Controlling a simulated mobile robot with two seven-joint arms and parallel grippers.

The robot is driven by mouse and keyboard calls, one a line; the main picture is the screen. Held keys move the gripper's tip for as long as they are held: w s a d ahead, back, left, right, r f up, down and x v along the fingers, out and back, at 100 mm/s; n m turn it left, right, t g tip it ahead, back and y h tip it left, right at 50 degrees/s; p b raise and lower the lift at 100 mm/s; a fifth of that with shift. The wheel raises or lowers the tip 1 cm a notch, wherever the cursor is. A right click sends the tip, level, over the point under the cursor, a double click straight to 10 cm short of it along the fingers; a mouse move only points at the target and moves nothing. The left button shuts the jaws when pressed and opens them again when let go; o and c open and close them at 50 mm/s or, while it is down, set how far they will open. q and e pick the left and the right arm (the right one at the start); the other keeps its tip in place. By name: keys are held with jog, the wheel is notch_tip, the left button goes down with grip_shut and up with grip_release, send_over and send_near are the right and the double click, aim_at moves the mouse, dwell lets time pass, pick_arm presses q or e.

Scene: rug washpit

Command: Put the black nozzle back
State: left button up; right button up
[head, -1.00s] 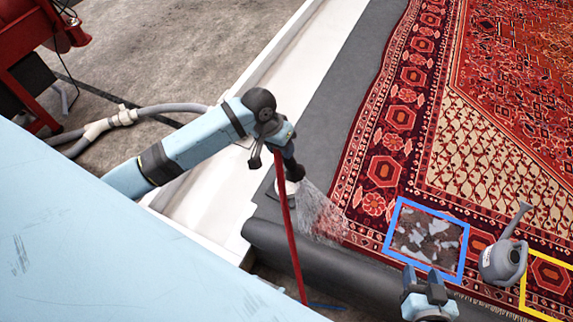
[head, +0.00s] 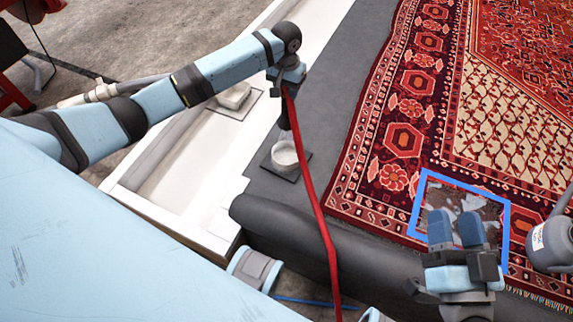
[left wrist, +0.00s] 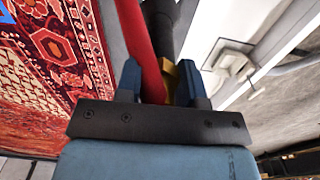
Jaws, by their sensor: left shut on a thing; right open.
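My left gripper (head: 286,78) is shut on the black nozzle (head: 283,116), which points down and has a red hose (head: 318,215) hanging from it. In the left wrist view the black nozzle (left wrist: 160,28), a brass-coloured part (left wrist: 168,78) and the red hose (left wrist: 140,45) show at the fingers (left wrist: 160,85). A round white holder (head: 284,156) on a dark square plate stands just below the nozzle tip in the head view; I cannot tell the gap between them. My right gripper (head: 455,228) is open and empty, in front of the blue-framed patch.
A patterned red rug (head: 405,140) lies at right, with a blue frame (head: 418,205) around a soiled patch. A grey watering can (head: 553,243) stands at the right edge. A second white fixture (head: 233,96) sits in the white channel. A dark roll edge (head: 330,235) runs along the front.

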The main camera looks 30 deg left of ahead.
aim_at(286, 102)
pick_arm(q)
jog(key=shift+w+a+f, duration=0.1)
jog(key=shift+w+f, duration=0.05)
jog(key=shift+f, duration=0.3)
notch_tip(286, 102, down, 4)
jog(key=shift+r+b, duration=0.15)
jog(key=shift+b, duration=0.85)
notch_tip(286, 102, down, 16)
jog(key=b, duration=0.6)
jog(key=shift+r, duration=0.25)
pick_arm(e)
notch_tip(286, 102, down, 9)
jog(key=n+g, duration=0.1)
jog(key=g, duration=0.2)
jog(key=shift+w+a+n, duration=0.25)
jog(key=shift+a+n, duration=0.15)
jog(key=shift+a, duration=0.05)
pick_arm(q)
jog(key=o, duration=0.9)
jog(key=shift+f, duration=0.15)
jog(key=shift+o, duration=0.2)
